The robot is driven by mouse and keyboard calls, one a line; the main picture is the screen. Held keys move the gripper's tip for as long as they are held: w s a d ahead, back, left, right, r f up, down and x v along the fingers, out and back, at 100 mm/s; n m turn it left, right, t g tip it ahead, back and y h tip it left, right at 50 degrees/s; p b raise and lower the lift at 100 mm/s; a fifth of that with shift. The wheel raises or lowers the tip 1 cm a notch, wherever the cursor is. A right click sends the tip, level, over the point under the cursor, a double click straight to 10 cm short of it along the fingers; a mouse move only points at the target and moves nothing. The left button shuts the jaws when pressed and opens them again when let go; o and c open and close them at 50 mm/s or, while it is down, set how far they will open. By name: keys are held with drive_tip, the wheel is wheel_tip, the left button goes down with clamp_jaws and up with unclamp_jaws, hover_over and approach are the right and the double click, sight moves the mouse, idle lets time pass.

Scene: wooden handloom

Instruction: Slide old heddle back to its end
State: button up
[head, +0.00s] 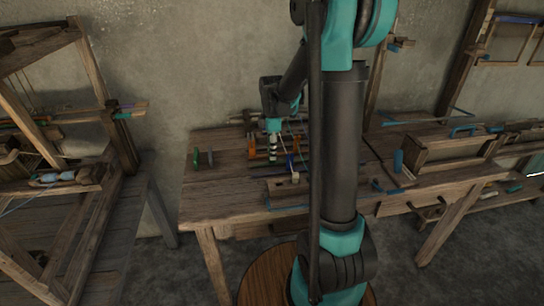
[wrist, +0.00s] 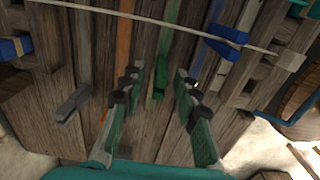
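My gripper (head: 273,150) points down over the wooden bench at the back, partly hidden behind my own arm. In the wrist view my gripper (wrist: 157,76) is open, with its two green-and-black fingers apart. A green strip (wrist: 164,66) with a blunt lower end lies between the fingertips, apart from both. An orange strip (wrist: 123,45) is left of it, and a grey strip (wrist: 74,102) with a hooked end is farther left. A blue-tipped strip (wrist: 220,36) is to the right. I cannot tell which of these is the old heddle.
A pale cord or rod (wrist: 180,18) crosses above the strips. A blue-ended peg (wrist: 14,48) juts in from the left. In the head view, a wooden loom frame (head: 85,70) stands left, and a box-like wooden frame (head: 455,157) stands right on the bench (head: 225,205).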

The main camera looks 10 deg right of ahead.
drive_tip(key=shift+f, duration=1.4)
clamp_jaws()
drive_tip(key=shift+a, duration=0.1)
